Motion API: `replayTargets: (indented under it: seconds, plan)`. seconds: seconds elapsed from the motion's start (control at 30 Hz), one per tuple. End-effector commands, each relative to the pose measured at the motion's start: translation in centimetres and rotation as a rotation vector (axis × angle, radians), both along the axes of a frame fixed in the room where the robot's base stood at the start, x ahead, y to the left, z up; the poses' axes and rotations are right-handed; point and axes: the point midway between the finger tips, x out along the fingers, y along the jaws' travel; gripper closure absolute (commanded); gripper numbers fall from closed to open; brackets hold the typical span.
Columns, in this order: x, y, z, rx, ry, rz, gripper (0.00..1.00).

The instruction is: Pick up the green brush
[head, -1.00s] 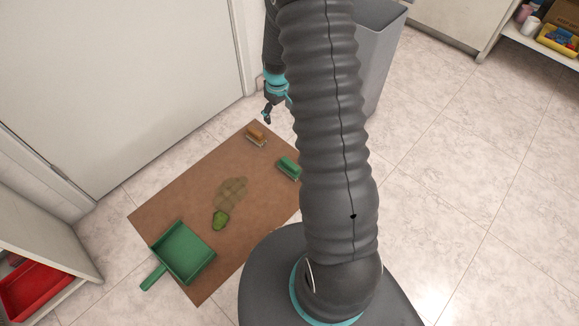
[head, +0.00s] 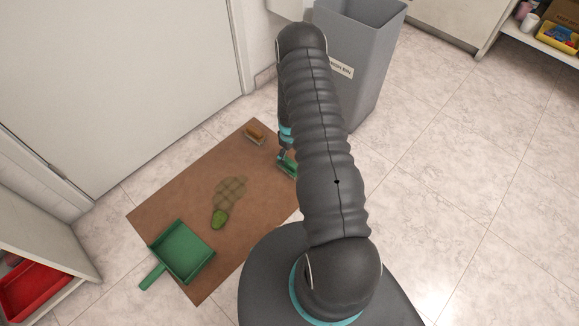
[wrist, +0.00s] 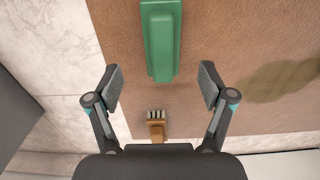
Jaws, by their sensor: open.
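The green brush (head: 288,166) lies on the brown mat (head: 165,205), near its right edge and partly hidden by my arm in the head view. In the wrist view the green brush (wrist: 160,42) lies lengthwise at the top centre, past the fingertips. My gripper (wrist: 160,85) is open and empty, its two fingers apart on either side of the brush's line. In the head view the gripper (head: 283,155) is right at the brush, mostly hidden behind my arm; whether it touches cannot be told.
A brown brush (head: 254,133) lies at the mat's far corner, also in the wrist view (wrist: 156,131) between the fingers. A green dustpan (head: 181,252) and a green-brown stain (head: 230,192) are on the mat. A grey bin (head: 371,75) stands behind my arm. Tiled floor at right is clear.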

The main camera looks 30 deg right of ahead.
Motion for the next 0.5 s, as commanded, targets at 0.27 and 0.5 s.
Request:
replayTargets:
  seconds: [0.27, 0.5]
  plan:
    - [0.0, 0.0, -2.5, 0.000, 0.000, 0.000, 0.19]
    - [-0.2, 0.2, -5.1, 0.001, 0.001, 0.000, 0.19]
